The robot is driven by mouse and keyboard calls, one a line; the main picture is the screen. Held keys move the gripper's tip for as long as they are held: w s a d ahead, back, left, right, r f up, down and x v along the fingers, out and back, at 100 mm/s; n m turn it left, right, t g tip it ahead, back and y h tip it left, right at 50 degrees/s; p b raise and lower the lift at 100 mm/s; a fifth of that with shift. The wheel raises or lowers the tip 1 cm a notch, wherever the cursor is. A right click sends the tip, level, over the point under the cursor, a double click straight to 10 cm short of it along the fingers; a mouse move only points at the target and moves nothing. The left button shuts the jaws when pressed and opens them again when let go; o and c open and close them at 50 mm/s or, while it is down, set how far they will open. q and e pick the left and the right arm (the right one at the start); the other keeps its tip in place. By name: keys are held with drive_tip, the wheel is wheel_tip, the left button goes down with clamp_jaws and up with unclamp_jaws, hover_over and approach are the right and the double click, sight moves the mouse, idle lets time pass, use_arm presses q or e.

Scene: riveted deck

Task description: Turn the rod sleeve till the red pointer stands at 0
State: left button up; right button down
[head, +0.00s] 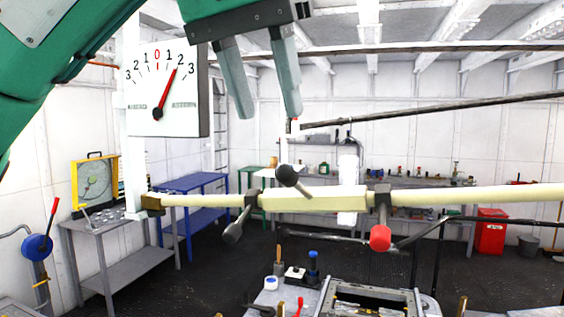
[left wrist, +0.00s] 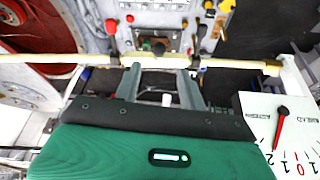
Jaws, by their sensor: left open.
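The white dial (head: 140,85) stands at the left in the head view. Its red pointer (head: 167,90) leans right of 0, between 1 and 2 and closer to 2. It also shows at the right edge of the left wrist view (left wrist: 280,127). A cream rod (head: 460,194) runs across, with a thicker faceted sleeve (head: 315,198) in its middle. A dark-knobbed lever (head: 287,176) sticks up at the sleeve. My left gripper (head: 268,114) is open and empty, above the sleeve and apart from it, fingers pointing down. My right gripper is not in view.
A dark-knobbed lever (head: 233,232) and a red-knobbed lever (head: 380,237) hang from the rod either side of the sleeve. A dark bar (head: 430,109) slopes behind. A machine bed (head: 370,298) lies below. Blue tables (head: 195,184) stand far back.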

sight(283, 167)
use_arm(q)
drive_tip(key=p+x, duration=0.1)
drive_tip(key=x, duration=0.5)
drive_tip(key=shift+f, duration=0.2)
drive_tip(key=shift+w+d+f, duration=0.15)
drive_tip(key=shift+w+f, duration=0.15)
drive_tip(key=shift+f, duration=0.35)
drive_tip(key=shift+d+f, duration=0.1)
drive_tip(key=shift+f, duration=0.05)
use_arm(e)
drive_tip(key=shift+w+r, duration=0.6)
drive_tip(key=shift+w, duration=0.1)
use_arm(q)
drive_tip(key=shift+c, duration=0.2)
clamp_jaws()
